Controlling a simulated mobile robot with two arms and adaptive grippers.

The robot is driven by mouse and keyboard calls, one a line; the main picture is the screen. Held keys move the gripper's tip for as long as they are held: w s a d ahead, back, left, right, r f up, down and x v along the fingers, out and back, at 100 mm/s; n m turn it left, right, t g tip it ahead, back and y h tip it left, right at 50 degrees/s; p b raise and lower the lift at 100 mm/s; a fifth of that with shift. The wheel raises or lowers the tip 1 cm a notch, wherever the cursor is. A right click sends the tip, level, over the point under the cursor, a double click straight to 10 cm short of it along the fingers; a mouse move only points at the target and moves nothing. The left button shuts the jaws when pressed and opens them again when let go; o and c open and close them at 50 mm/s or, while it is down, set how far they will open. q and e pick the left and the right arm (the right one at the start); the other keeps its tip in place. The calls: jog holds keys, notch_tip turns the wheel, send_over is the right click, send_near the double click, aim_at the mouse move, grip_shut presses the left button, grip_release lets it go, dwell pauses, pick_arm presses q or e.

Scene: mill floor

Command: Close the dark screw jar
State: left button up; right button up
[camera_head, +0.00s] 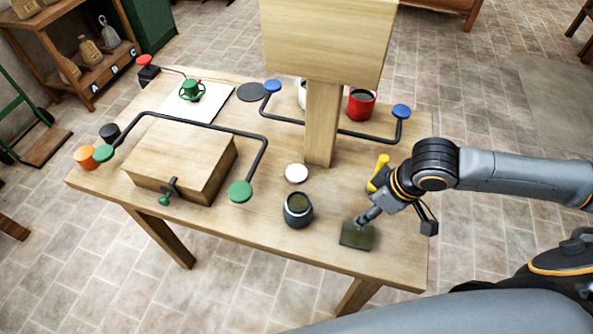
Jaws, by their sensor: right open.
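The dark jar (298,211) stands upright near the table's front edge, with its mouth uncovered and something dull green inside. A round white disc (296,173), perhaps a lid, lies flat just behind it. My right gripper (364,220) is open, to the right of the jar and apart from it. Its fingertips are low over a dark green square pad (356,236); I cannot tell whether they touch it. My left gripper is out of view.
A wooden post (321,125) with a large board stands behind the disc. A yellow-handled item (379,170) lies near my right wrist. A wooden block (180,160) and a bent rod with green ends (240,191) are on the left. A red mug (361,105) stands at the back.

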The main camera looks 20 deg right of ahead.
aim_at(297, 174)
jog(key=w+a, duration=0.2)
jog(key=w, duration=0.1)
jog(key=w+a+p, duration=0.1)
jog(key=w, duration=0.1)
jog(key=shift+w+a+r, duration=0.1)
jog(key=shift+a+r, duration=0.05)
jog(key=shift+a, duration=0.1)
jog(key=w+a, duration=0.1)
jog(key=w, duration=0.1)
jog(key=w+a, duration=0.1)
jog(key=w, duration=0.1)
jog(key=w+a+p, duration=0.1)
jog(key=w+a, duration=0.1)
jog(key=shift+w+a, duration=0.1)
jog(key=shift+w, duration=0.1)
jog(key=shift+w+a, duration=0.25)
jog(key=shift+w, duration=0.15)
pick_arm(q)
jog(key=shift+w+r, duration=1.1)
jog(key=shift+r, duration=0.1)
